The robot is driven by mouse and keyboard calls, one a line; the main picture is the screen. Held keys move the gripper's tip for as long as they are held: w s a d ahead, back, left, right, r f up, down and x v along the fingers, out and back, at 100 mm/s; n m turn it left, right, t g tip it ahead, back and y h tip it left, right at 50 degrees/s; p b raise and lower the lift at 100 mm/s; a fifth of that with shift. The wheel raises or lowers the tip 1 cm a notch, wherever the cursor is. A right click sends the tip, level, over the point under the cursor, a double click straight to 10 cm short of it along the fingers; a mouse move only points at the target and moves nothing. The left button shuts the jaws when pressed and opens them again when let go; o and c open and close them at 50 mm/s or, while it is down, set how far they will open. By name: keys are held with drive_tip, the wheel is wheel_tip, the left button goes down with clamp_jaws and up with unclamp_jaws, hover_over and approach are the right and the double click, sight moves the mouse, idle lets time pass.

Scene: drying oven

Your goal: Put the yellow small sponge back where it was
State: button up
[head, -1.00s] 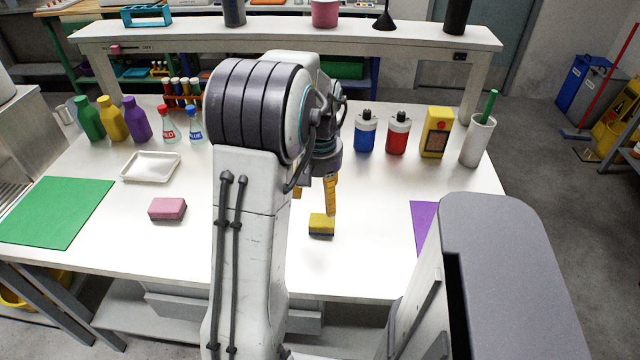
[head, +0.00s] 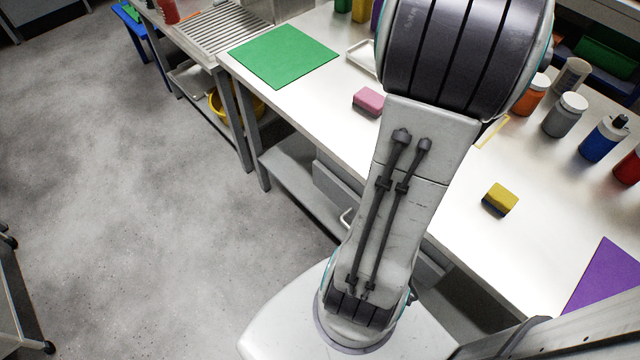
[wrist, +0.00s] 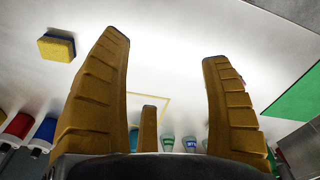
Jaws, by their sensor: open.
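The yellow small sponge (head: 501,198), with a dark underside, lies on the white table to the right of my arm in the head view. It also shows in the wrist view (wrist: 57,47), at the upper left, outside my fingers and apart from them. In the head view my gripper is hidden behind my arm. A thin yellow outline (head: 490,132) is marked on the table beside my arm, and it shows between the fingers in the wrist view (wrist: 165,97).
A pink sponge (head: 369,101) and a green mat (head: 284,55) lie left of my arm. A purple mat (head: 606,280) lies at the right. Several jars, including a blue one (head: 603,141), stand along the back. The table around the yellow sponge is clear.

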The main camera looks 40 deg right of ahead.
drive_tip(key=w+a+n+t, duration=0.2)
drive_tip(key=a+n, duration=0.9)
drive_tip(key=a, duration=1.8)
drive_tip(key=shift+w+f+t+y, duration=0.15)
drive_tip(key=shift+t+y, duration=0.25)
drive_tip(key=shift+d, duration=0.1)
wheel_tip(320, 180, up, 6)
drive_tip(key=p, duration=0.5)
drive_tip(key=shift+d, duration=0.15)
